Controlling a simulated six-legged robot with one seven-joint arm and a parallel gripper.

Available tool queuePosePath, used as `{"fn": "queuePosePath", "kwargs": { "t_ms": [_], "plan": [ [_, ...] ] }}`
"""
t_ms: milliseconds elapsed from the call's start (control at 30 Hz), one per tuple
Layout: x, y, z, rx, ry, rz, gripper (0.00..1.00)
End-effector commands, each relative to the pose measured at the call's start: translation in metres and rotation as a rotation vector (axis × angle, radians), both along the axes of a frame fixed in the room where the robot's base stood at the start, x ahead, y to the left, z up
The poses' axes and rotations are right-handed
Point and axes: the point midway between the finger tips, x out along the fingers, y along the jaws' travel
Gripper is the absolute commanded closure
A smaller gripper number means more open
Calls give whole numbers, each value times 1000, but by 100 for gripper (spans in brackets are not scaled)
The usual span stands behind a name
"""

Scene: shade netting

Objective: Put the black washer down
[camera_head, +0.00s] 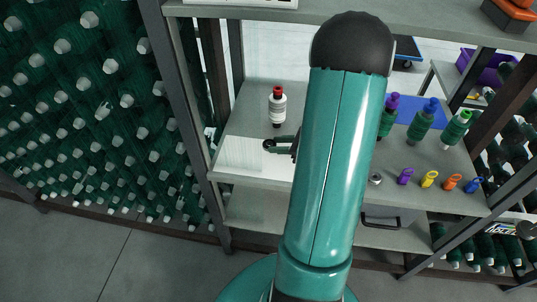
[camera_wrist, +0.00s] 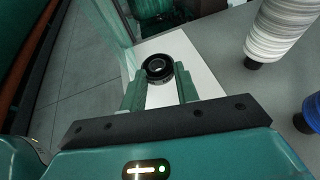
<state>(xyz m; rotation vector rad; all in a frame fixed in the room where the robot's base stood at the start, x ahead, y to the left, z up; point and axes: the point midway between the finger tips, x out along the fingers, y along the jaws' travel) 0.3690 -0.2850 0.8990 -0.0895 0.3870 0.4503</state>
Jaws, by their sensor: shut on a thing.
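In the head view the washer (camera_head: 269,145) shows as a small dark ring at the tip of my gripper (camera_head: 282,145), over the white sheet (camera_head: 250,155). My own arm hides much of the bench's middle. I cannot tell whether the washer touches the sheet.
Green spools (camera_head: 420,125) stand on the right, with small coloured clips (camera_head: 429,179) and a metal nut (camera_head: 376,179) at the front. The bench's left edge and a post (camera_head: 185,110) are close.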

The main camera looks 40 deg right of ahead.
Motion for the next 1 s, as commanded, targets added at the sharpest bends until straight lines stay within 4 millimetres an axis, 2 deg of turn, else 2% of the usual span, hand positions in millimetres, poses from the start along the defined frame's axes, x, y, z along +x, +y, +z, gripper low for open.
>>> {"fn": "queuePosePath", "kwargs": {
  "t_ms": [100, 400, 567, 1000],
  "plan": [
    [17, 5, -21, 4, 2, 3, 94],
    [40, 11, -47, 3, 0, 2, 94],
    [38, 10, -70, 1, 1, 1, 94],
    [38, 10, -77, 0, -1, 0, 94]
  ]
}}
